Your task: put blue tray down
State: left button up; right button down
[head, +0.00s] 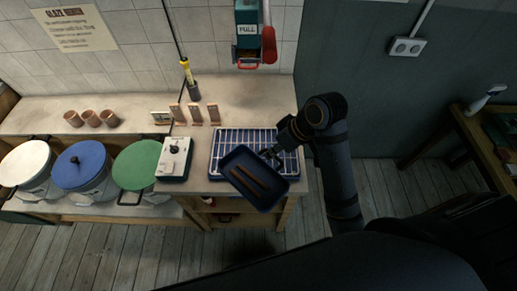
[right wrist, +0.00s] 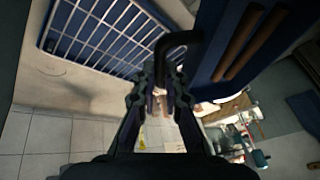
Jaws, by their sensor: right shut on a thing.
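The blue tray (head: 264,172) is in the head view, tilted in the picture, over the front edge of the bench. Two brown bars (head: 247,179) lie in it. My right gripper (head: 270,154) is shut on the tray at its far right side. In the right wrist view the fingers (right wrist: 160,98) close at a dark handle, and the tray (right wrist: 208,62) with its bars shows at the upper right. The tray overlaps a white wire rack with a blue base (head: 230,140); I cannot tell whether they touch. My left gripper is not in view.
A white-topped scale-like box (head: 174,157) stands just left of the rack. Lidded buckets, one with a green lid (head: 143,164), stand further left. Brown test strips (head: 195,113) and small cups (head: 91,118) are behind. The bench (head: 250,100) behind the rack is clear.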

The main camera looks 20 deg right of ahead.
jog(key=w+d+f+p, duration=0.1)
jog(key=w+f, duration=0.1)
jog(key=w, duration=0.2)
jog(key=w+d+f+p, duration=0.1)
jog(key=w+d+f, duration=0.1)
jog(key=w+f, duration=0.1)
jog(key=w+d+f+p, duration=0.1)
jog(key=w+d+f, duration=0.1)
jog(key=w+f, duration=0.1)
jog(key=shift+w+f, duration=0.25)
jog(key=shift+w, duration=0.55)
jog(key=shift+w+f, duration=0.2)
jog(key=shift+f, duration=0.1)
jog(key=shift+w+d+f+p, duration=0.2)
jog(key=shift+w+f+p, duration=0.05)
jog(key=shift+f+p, duration=0.05)
notch_tip(320, 180, down, 2)
jog(key=shift+s+f+p, duration=0.1)
jog(key=shift+f+p, duration=0.1)
jog(key=shift+p, duration=0.65)
jog(key=shift+f, duration=0.3)
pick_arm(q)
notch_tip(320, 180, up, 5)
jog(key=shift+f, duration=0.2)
pick_arm(e)
jog(key=c, duration=1.4)
grip_release()
